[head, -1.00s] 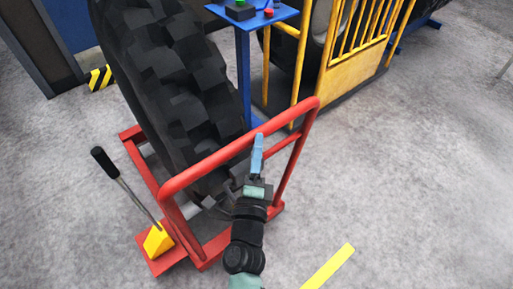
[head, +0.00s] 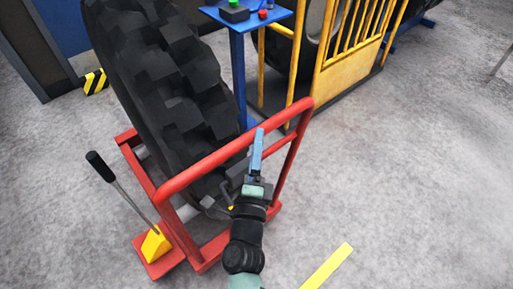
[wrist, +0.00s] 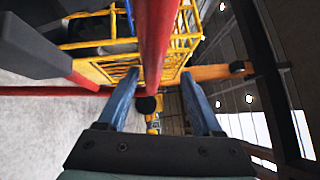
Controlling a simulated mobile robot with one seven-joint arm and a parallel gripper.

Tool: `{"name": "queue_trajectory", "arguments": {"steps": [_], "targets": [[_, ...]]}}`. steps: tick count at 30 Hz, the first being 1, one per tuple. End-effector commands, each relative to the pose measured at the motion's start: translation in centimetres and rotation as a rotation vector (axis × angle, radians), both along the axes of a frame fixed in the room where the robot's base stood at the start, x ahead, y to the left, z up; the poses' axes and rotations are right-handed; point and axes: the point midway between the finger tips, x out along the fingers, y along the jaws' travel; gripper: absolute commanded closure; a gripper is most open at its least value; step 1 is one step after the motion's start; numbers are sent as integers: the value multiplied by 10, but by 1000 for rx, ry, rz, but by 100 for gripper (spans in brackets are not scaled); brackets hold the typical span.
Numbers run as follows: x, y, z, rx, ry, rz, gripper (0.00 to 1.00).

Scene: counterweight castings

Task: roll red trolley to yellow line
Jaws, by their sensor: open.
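The red trolley (head: 218,156) stands on the floor with a large black tyre (head: 165,80) in it. Its tubular handle frame is on the near side. The yellow line (head: 328,267) is on the floor at the lower right, to the right of my arm. My gripper (head: 257,137) reaches up to the handle's top bar. In the wrist view the two blue fingers of my gripper (wrist: 160,95) are apart, with a red bar (wrist: 155,45) of the trolley between them. I cannot tell whether either finger touches it.
A lever with a black grip (head: 97,168) rises from a yellow wedge (head: 155,243) at the trolley's left. A blue stand (head: 240,70) with buttons and a yellow cage (head: 345,65) are behind. The floor on the right is clear.

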Motion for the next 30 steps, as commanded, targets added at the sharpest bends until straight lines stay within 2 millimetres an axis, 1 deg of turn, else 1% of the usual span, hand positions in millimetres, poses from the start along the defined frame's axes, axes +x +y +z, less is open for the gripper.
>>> {"name": "queue_trajectory", "arguments": {"steps": [4,8,15,21,25,30], "targets": [[-6,2,-3,0,5,4,33],[-21,5,-7,-1,7,5,33],[-68,10,-14,1,6,2,33],[-102,14,-18,0,3,0,33],[-117,16,-19,0,1,-1,33],[-126,17,-19,0,-1,-1,33]]}}
